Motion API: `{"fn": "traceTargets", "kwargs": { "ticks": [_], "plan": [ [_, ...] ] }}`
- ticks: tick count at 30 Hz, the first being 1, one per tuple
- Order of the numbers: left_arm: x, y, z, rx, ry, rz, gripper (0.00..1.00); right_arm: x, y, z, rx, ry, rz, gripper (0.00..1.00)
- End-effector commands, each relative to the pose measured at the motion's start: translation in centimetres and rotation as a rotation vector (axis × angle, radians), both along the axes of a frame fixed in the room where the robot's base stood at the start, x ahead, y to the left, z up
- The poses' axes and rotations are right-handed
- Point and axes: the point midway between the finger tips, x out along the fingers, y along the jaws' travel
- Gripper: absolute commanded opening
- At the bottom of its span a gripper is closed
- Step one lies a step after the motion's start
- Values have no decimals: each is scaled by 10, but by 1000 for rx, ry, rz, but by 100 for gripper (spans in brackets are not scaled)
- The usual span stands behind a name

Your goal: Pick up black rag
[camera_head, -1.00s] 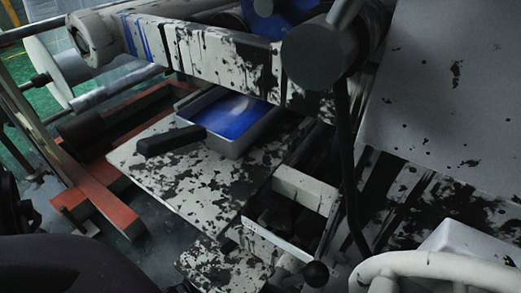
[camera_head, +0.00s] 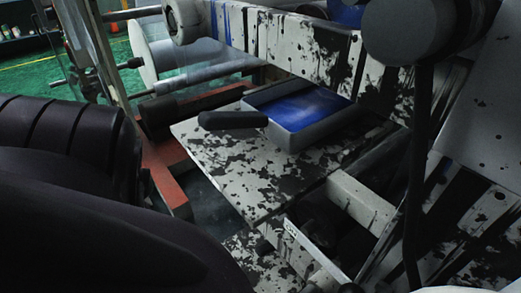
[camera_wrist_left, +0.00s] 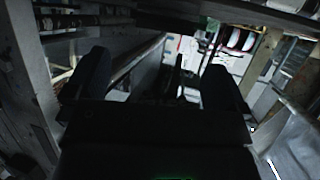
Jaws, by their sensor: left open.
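I cannot make out a black rag for certain in either view. A dark rounded bar (camera_head: 233,120), like a handle, juts left from a grey tray with blue inside (camera_head: 297,141), on a paint-splattered plate (camera_head: 223,166). My left arm (camera_head: 75,215) fills the lower left of the head view, and its gripper is not visible there. In the left wrist view my left gripper (camera_wrist_left: 155,80) shows two dark fingers spread apart with nothing clear between them. My right gripper is not in view.
A splattered beam (camera_head: 290,45) crosses above the tray. A dark hanging cable (camera_head: 417,170) runs down on the right. A red frame (camera_head: 165,175) and rollers (camera_head: 205,75) lie left of the plate. Green floor (camera_head: 40,72) shows at the far left.

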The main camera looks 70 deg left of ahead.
Motion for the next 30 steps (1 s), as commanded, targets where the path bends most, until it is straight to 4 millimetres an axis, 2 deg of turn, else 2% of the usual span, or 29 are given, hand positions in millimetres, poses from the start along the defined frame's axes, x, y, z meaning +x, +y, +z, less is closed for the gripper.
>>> {"fn": "traceTargets", "kwargs": {
  "ticks": [1,6,15,21,29,30],
  "plan": [
    [5,0,-7,0,5,-1,100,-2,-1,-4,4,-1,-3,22],
    [30,-1,-18,1,7,-1,100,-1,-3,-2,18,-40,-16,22],
    [64,-2,-30,0,4,0,100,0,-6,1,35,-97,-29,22],
    [72,-1,-31,1,3,0,100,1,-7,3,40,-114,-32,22],
    [73,-2,-31,0,1,0,100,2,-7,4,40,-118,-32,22],
    [73,-2,-31,0,1,0,95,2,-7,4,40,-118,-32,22]
  ]
}}
